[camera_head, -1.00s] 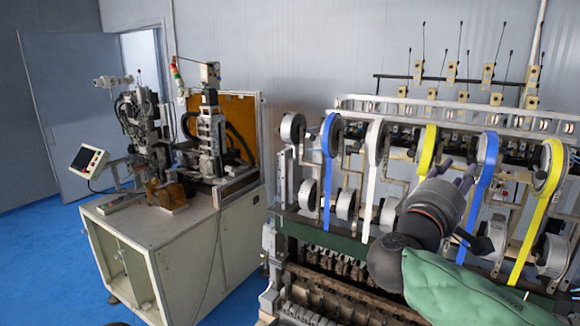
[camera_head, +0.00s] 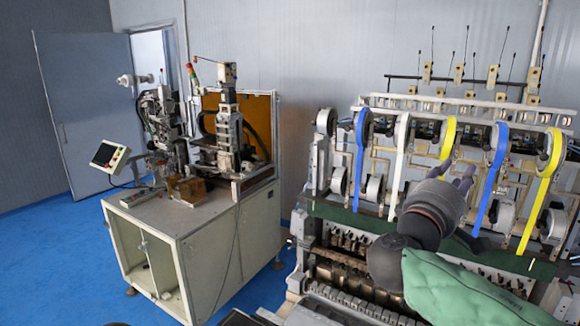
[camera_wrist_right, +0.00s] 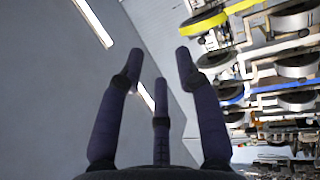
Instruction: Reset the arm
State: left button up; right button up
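My right arm, with a green sleeve (camera_head: 470,290), reaches in from the lower right in the head view. Its gripper (camera_head: 468,174) is in front of the coil winder (camera_head: 345,212), close to the yellow and blue bands in the picture. I cannot tell whether it touches them. In the right wrist view the dark fingers of the gripper (camera_wrist_right: 160,70) are spread apart with nothing between them. They point toward a grey wall and ceiling with light strips. My left gripper is not in view.
The coil winder carries a yellow band (camera_head: 540,205), a blue band (camera_head: 360,160) and a white band (camera_head: 399,165) on wheels. A cabinet (camera_head: 190,255) with a second machine stands left. Blue floor (camera_head: 60,260) is open at the far left, before a door (camera_head: 85,110).

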jog(key=w+a+f+n+g+y+b, duration=0.1)
jog(key=w+a+f+y, duration=0.15)
jog(key=f, duration=0.85)
jog(key=w+a+f+n+g+y+b, duration=0.1)
jog(key=w+f+n+y+b, duration=0.15)
jog(key=f, duration=0.85)
jog(key=w+a+f+n+g+y+b, duration=0.1)
jog(key=w+a+f+y, duration=0.2)
jog(key=f, duration=0.8)
notch_tip(320, 180, down, 16)
jog(key=s+a+g+y+b, duration=0.1)
jog(key=a+g+y+b, duration=0.1)
jog(key=g+y, duration=0.15)
jog(key=s+a+f+m+g+y+b, duration=0.2)
jog(key=s+f+m, duration=0.3)
jog(key=s+f, duration=0.4)
jog(key=s+a+f+m+g+y+b, duration=0.3)
jog(key=s+f, duration=0.6)
jog(key=f, duration=1.4)
jog(key=s+a+f+m+g+y+b, duration=0.2)
jog(key=s+a+f+m+b, duration=0.4)
jog(key=s+f, duration=0.4)
notch_tip(320, 180, down, 6)
jog(key=shift+f+m, duration=0.25)
jog(key=shift+m, duration=0.6)
jog(key=shift+s+d+g+y, duration=0.1)
jog(key=shift+d+g+y, duration=0.05)
jog(key=shift+g+y, duration=0.1)
jog(key=shift+c, duration=0.2)
